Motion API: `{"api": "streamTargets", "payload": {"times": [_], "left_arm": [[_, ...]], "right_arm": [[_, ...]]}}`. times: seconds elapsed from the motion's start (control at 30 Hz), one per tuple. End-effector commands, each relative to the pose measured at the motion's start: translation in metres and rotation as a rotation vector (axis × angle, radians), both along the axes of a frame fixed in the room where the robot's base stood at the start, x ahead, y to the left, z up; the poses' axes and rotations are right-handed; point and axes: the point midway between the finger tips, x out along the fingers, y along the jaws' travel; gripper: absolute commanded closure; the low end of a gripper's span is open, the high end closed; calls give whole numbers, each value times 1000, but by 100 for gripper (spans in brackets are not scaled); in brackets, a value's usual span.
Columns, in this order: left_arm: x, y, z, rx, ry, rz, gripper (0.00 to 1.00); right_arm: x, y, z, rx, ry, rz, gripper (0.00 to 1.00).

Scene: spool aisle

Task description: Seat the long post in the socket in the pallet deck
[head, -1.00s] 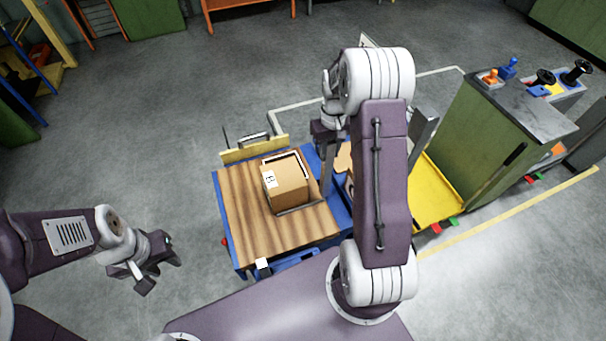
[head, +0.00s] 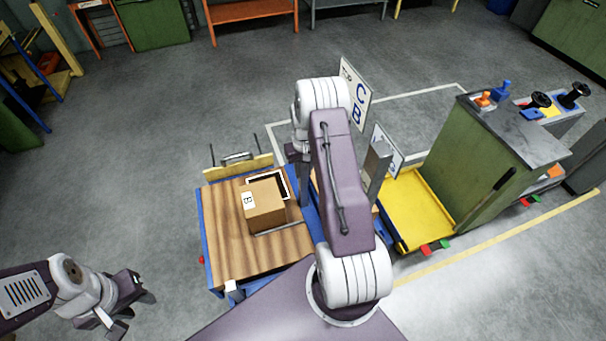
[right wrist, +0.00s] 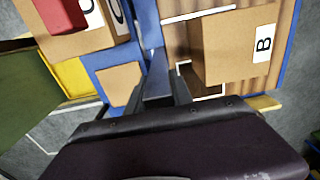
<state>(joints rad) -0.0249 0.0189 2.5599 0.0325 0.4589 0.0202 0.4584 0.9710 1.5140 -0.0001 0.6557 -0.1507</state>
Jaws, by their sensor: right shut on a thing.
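The long grey post is held in my right gripper (head: 297,154), which is shut on it; the post (right wrist: 157,72) runs away between the fingers (right wrist: 165,97) in the right wrist view. In the head view the post is largely hidden by my arm and hangs roughly upright over the blue strip at the deck's right edge. The brown wooden pallet deck (head: 228,240) has a blue frame. I cannot make out the socket, nor whether the post touches anything below. My left gripper (head: 130,303) is open and empty, left of the deck.
A cardboard box (head: 265,210) stands on the deck beside white-edged markings. Right of it are another brown carton (right wrist: 118,83), a yellow platform (head: 415,205) and a green cabinet (head: 490,150). A lettered sign (head: 356,92) stands behind my right arm. Floor left is clear.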

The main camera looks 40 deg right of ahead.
Motion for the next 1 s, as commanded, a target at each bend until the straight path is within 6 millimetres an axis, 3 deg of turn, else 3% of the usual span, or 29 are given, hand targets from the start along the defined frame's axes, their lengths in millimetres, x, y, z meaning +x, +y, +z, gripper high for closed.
{"api": "streamTargets", "payload": {"times": [0.13, 0.5, 0.53, 0.6, 1.0], "left_arm": [[0, 0, 7, 0, 0, 0, 64], [0, 0, 2, 0, 0, 0, 64], [0, 0, 3, 0, 0, 0, 64], [0, 0, 3, 0, 0, 0, 64], [0, 0, 3, 0, 0, 0, 64]], "right_arm": [[0, 0, -20, 1, 2, 0, 100], [0, 0, -27, 0, -1, 0, 100], [0, 0, -25, 0, 0, 0, 65], [0, 0, -25, 0, 0, 0, 51], [1, 0, -16, -1, -3, 0, 51]]}}
